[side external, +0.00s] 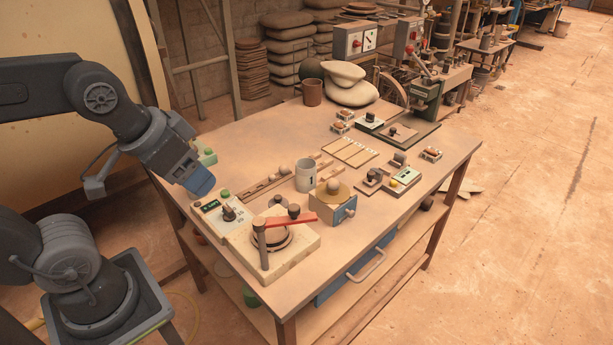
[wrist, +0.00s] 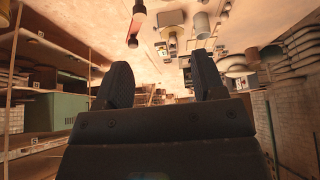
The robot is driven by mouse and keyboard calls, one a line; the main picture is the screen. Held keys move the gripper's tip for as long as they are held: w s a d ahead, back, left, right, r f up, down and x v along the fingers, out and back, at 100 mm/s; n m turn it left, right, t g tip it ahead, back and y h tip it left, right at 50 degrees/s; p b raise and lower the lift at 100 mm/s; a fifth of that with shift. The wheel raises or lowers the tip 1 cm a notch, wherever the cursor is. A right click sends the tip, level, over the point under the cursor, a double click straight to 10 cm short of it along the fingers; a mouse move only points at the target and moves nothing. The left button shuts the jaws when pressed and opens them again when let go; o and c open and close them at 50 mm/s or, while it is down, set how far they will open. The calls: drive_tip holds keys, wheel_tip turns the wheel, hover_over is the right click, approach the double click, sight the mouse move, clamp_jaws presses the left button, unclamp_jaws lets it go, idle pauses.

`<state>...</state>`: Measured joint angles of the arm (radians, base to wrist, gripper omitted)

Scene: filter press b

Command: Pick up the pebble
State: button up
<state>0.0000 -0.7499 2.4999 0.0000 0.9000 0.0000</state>
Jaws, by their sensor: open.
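I cannot surely tell which thing is the pebble. One small rounded brownish piece (side external: 283,169) sits by the wooden rack (side external: 262,188) near the middle of the table in the side view, too small to identify. My gripper (side external: 199,186) hangs above the table's left edge, left of the rack and apart from it. In the wrist view my gripper (wrist: 163,78) has its two dark fingers spread, with nothing between them. No pebble can be made out in the wrist view.
A brown mug (side external: 312,92) and pale rounded sacks or stones (side external: 350,93) are at the back. The left back area is fairly clear.

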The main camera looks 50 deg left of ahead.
idle(0.4)
drive_tip(key=w+r+m+g, duration=0.2)
drive_tip(key=w+r+m, duration=0.2)
drive_tip(key=w, duration=0.6)
drive_tip(key=m+g, duration=0.4)
drive_tip(key=m, duration=0.5)
hover_over(333, 182)
wheel_tip(333, 182, down, 12)
drive_tip(key=f, duration=0.8)
drive_tip(key=shift+w+f, duration=0.2)
drive_tip(key=shift+w, duration=0.1)
drive_tip(key=shift+a+f, duration=0.2)
drive_tip(key=shift+f, duration=2.7)
